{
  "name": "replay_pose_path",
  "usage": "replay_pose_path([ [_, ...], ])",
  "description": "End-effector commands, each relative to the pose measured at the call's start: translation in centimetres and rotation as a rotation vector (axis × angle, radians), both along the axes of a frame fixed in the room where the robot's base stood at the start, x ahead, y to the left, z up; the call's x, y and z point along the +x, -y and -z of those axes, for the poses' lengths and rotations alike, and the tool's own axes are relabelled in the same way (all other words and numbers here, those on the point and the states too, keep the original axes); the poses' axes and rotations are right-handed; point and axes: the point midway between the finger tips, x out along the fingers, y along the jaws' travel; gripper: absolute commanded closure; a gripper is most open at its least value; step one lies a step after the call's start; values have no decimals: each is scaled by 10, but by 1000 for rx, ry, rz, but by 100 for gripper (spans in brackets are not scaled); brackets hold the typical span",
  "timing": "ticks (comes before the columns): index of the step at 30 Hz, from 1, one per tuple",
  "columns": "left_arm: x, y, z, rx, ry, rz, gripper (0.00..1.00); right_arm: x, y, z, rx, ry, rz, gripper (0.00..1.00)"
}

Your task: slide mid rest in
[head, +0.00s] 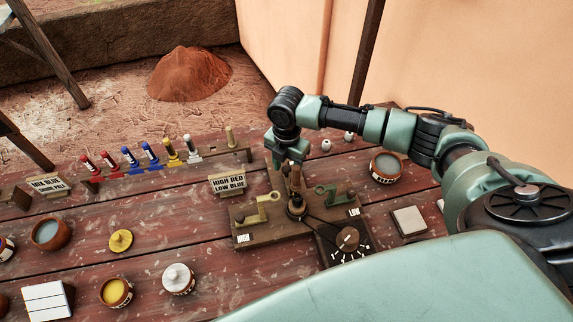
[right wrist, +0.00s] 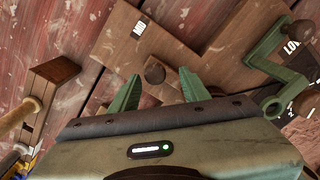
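A wooden rest board (head: 277,236) carries a yellow rest (head: 262,207) on its left and a green rest (head: 326,191) on its right. A round wooden knob (right wrist: 154,71) on a wooden slide below the MID label (right wrist: 139,29) shows in the right wrist view. My right gripper (head: 290,166) points down over the board's middle. In the right wrist view its two green fingers (right wrist: 160,84) are apart, with the knob between their tips and gaps at its sides. The green rest (right wrist: 268,50) is right of the fingers. The gripper partly hides the middle rest in the head view. My left gripper is out of view.
A dial (head: 347,239) sits in front of the board. A HIGH RED LOW BLUE sign (head: 229,184) stands left of it, before a rack of coloured cones (head: 150,152). Pots stand at left.

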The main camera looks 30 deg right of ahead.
Motion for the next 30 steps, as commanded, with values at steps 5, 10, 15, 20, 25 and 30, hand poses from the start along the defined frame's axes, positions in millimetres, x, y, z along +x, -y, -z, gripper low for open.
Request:
replay_pose_path([
  [5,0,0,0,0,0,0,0,1,0,0,-1,3,1,54],
  [10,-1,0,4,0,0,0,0,2,1,-12,0,6,1,54],
  [15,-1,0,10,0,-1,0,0,2,1,-40,0,8,1,54],
  [20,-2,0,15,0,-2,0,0,1,0,-65,0,6,1,54],
  [25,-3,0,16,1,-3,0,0,-1,0,-78,0,4,1,54],
  [30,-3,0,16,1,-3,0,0,-1,1,-79,0,2,1,54],
])
